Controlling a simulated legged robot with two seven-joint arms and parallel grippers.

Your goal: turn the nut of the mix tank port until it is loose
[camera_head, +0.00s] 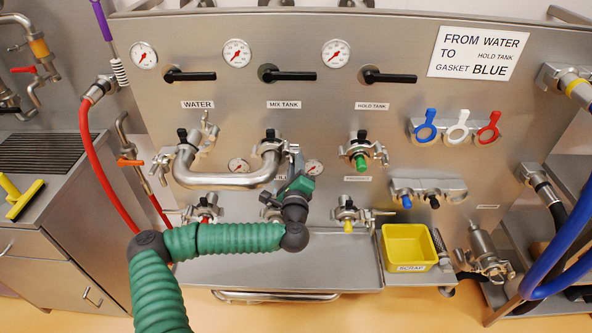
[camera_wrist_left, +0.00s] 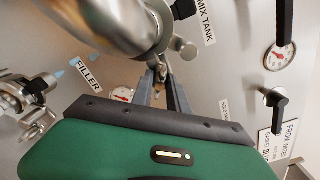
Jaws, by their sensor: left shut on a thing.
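The mix tank port (camera_head: 271,142) sits under the MIX TANK label, with a clamp joining it to the right end of a U-shaped steel pipe (camera_head: 225,180). The clamp also shows in the left wrist view (camera_wrist_left: 160,28). My left gripper (camera_head: 296,160) reaches up to the right side of this clamp. In the left wrist view its two grey fingers (camera_wrist_left: 162,82) are closed around the small nut (camera_wrist_left: 161,71), just below the clamp. The fingers hide most of the nut, so I cannot tell how loose it is. My right gripper is not in view.
The WATER port (camera_head: 187,140) holds the pipe's other end. The hold tank port (camera_head: 359,148) has a green plug. A yellow scrap bin (camera_head: 407,250) stands at the tray's right. Three coloured gaskets (camera_head: 457,128) hang on the right. Black valve handles (camera_head: 290,76) project above.

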